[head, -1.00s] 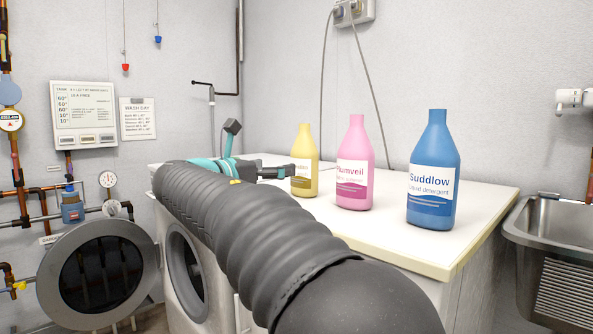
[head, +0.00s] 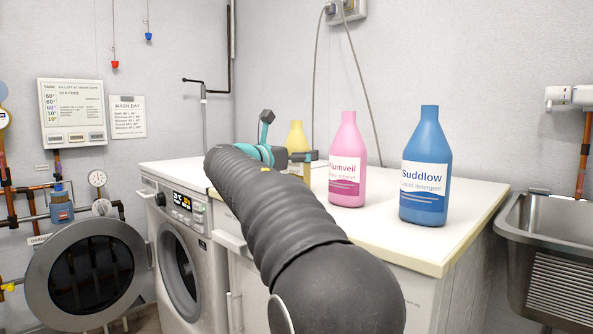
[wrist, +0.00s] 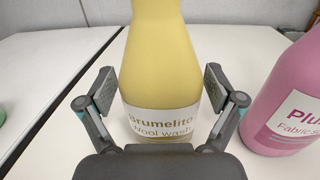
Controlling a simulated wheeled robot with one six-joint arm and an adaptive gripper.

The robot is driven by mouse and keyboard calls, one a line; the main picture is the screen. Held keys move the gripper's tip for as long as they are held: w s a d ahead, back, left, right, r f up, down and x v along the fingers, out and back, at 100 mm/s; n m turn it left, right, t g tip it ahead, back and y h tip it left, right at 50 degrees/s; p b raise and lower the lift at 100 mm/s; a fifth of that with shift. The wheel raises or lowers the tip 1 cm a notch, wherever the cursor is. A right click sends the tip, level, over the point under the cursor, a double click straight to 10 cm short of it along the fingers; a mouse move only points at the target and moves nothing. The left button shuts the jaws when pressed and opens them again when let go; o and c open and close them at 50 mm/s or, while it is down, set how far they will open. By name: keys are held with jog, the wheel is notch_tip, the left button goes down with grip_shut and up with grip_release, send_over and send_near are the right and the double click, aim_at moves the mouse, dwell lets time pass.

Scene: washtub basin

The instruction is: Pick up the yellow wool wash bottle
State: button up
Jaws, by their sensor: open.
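The yellow wool wash bottle (wrist: 165,70) stands upright in the wrist view, with a white label reading "Brumelito wool wash". My gripper (wrist: 160,90) is open, with one finger on each side of the bottle's lower body. A narrow gap seems to show at the left finger; whether the right finger touches I cannot tell. In the head view the yellow bottle (head: 296,134) stands on the white counter (head: 425,238), its lower part mostly hidden behind my gripper (head: 305,157) and arm.
The pink Plumveil bottle (head: 347,150) stands close to the right of the yellow one; it also shows in the wrist view (wrist: 290,95). The blue Suddlow bottle (head: 427,140) stands further right. A sink (head: 548,245) is at the far right, a washing machine (head: 180,250) at left.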

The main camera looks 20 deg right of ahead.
jog(key=shift+x, duration=1.05)
jog(key=shift+r, duration=0.1)
jog(key=c, duration=1.7)
notch_tip(320, 180, up, 10)
jog(key=p, duration=0.4)
